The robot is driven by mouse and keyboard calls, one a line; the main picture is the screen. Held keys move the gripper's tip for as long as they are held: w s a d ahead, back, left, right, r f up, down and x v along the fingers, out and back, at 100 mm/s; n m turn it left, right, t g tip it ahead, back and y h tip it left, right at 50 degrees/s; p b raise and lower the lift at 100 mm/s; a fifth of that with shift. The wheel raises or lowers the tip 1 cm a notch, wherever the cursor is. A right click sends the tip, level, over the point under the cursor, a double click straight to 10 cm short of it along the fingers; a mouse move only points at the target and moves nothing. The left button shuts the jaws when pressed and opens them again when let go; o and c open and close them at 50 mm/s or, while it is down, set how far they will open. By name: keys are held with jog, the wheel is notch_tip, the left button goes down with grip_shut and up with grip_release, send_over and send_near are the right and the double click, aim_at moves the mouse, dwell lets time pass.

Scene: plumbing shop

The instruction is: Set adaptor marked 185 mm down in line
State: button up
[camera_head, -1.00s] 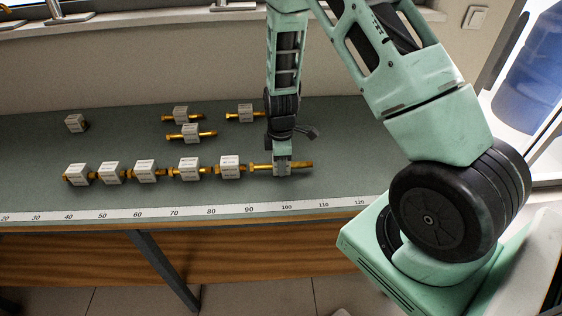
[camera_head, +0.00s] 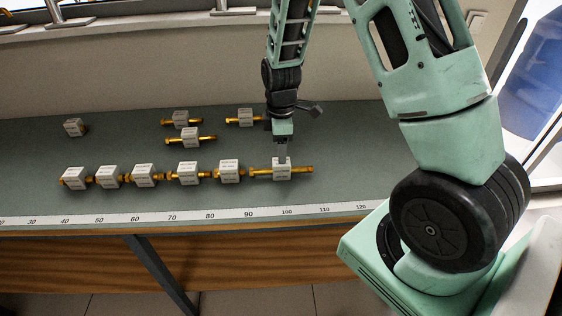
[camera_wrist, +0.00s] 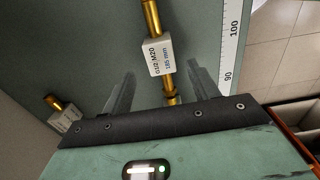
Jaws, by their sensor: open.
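The adaptor marked 185 mm (camera_head: 284,172) is a brass rod through a white labelled block. It lies on the bench at the right end of the front line. Its label reads G1/2, M20, 185 mm in the wrist view (camera_wrist: 157,57). My gripper (camera_head: 282,158) is open just above it. In the wrist view its two fingers (camera_wrist: 158,92) stand apart, on either side of the brass rod. Its left end lies close to the brass of the neighbouring adaptor (camera_head: 229,171); I cannot tell whether they touch.
Several white-block adaptors (camera_head: 144,176) form the front line to the left. Behind lie adaptors at the back (camera_head: 181,119), another (camera_head: 190,136), one near my arm (camera_head: 245,117) and a short one (camera_head: 74,127). A ruler strip (camera_head: 210,215) runs along the front edge. The bench right of the line is clear.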

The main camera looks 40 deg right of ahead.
jog(key=s+a+r+m+y, duration=0.1)
jog(key=s+a+r, duration=0.35)
jog(key=a, duration=0.35)
jog(key=s+a+r, duration=0.4)
jog(key=a+r, duration=0.2)
jog(key=a, duration=0.3)
jog(key=s+a+r+m, duration=0.1)
jog(key=s+a, duration=0.2)
jog(key=s, duration=0.5)
jog(key=s+a+r+m, duration=0.1)
jog(key=s+a+r, duration=0.1)
jog(key=s+a, duration=0.2)
jog(key=s, duration=0.3)
jog(key=shift+s+a+r+b, duration=0.25)
jog(key=shift+s+b, duration=0.05)
jog(key=shift+s, duration=0.1)
